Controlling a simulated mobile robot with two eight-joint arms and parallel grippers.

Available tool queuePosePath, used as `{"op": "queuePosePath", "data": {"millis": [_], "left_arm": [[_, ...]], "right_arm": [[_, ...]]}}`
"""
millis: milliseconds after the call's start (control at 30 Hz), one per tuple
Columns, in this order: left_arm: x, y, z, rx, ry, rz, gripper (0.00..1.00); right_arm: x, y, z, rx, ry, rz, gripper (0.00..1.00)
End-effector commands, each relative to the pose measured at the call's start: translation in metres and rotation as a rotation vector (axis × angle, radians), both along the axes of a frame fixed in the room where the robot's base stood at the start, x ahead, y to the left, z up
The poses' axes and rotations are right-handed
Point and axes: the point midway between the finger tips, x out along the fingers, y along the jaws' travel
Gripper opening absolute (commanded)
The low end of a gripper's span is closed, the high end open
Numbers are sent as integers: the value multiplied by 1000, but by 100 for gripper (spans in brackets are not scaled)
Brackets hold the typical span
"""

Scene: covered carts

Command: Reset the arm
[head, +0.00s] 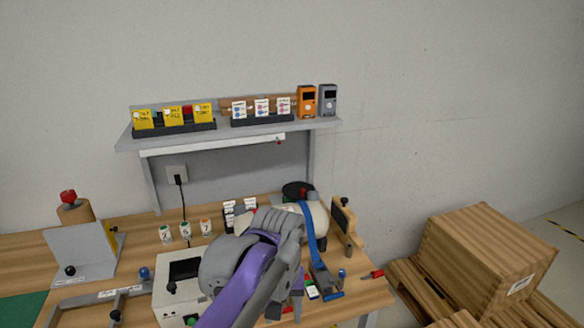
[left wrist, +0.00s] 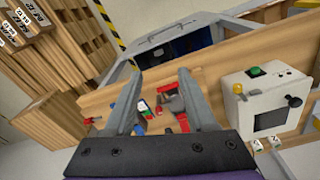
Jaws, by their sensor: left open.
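My left arm comes in from the bottom of the head view, grey and purple, and stands over the front of the wooden workbench (head: 140,245). It hides part of the bench, and its fingers cannot be made out there. In the left wrist view my left gripper (left wrist: 159,76) is open, with its two grey fingers apart and nothing held between them. Small red, blue and green items on the bench (left wrist: 94,101) show beyond and between the fingers. My right gripper is in neither view.
A white control box (head: 172,300) stands close left of my arm; it also shows in the left wrist view (left wrist: 240,110). A cream roll with a blue strap (head: 315,235) is just behind. A shelf (head: 225,135) hangs above. Wooden crates (head: 485,255) stand right of the bench.

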Motion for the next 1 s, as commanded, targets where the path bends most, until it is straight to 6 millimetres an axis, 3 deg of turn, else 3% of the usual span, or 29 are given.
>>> {"op": "queuePosePath", "data": {"millis": [267,400,533,733,1000], "left_arm": [[-42,71,-39,-32,-155,6,56],[-77,111,-74,-29,-264,5,56],[-107,138,-107,-12,-358,3,56],[-132,157,-136,13,-437,-1,56],[-135,159,-140,18,-448,-3,56]], "right_arm": [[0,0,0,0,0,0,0],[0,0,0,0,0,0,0],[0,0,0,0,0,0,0],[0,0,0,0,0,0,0],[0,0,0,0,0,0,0]]}}
